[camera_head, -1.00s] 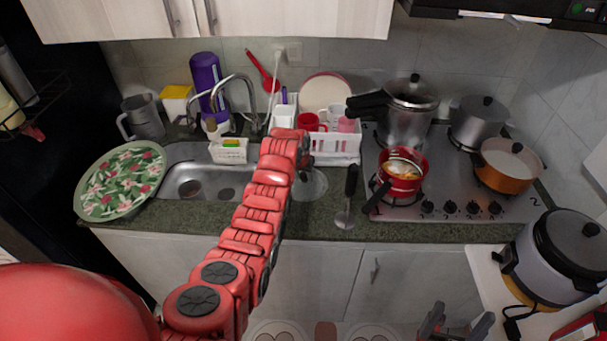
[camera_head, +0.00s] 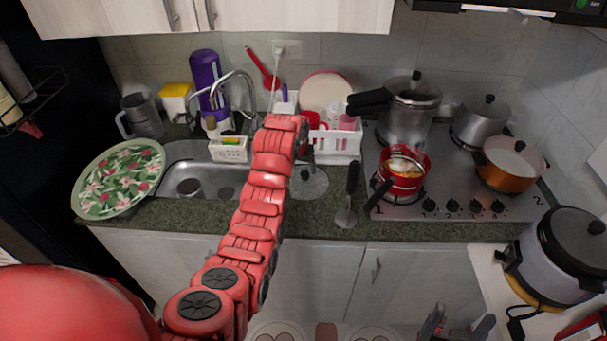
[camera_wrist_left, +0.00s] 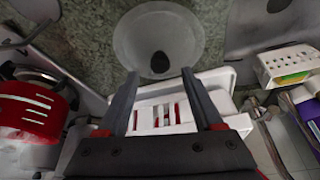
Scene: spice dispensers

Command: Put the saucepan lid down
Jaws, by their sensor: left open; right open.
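The saucepan lid (camera_head: 314,184) is a round grey disc with a dark knob. It lies on the dark green counter between sink and stove, partly hidden by my left arm in the head view. In the left wrist view the lid (camera_wrist_left: 183,27) lies beyond my left gripper (camera_wrist_left: 160,76), whose fingers are open and empty, apart from its knob. The left fingers are hidden in the head view. The red saucepan (camera_head: 417,168) sits uncovered on the stove, with food inside. My right gripper (camera_head: 456,324) is open and empty at the bottom.
A white dish rack (camera_head: 337,143) stands behind the lid. A ladle (camera_head: 346,217) lies to its right. The sink (camera_head: 215,179) is left, with a floral tray (camera_head: 119,178) beside it. Other pots stand on the stove (camera_head: 460,190).

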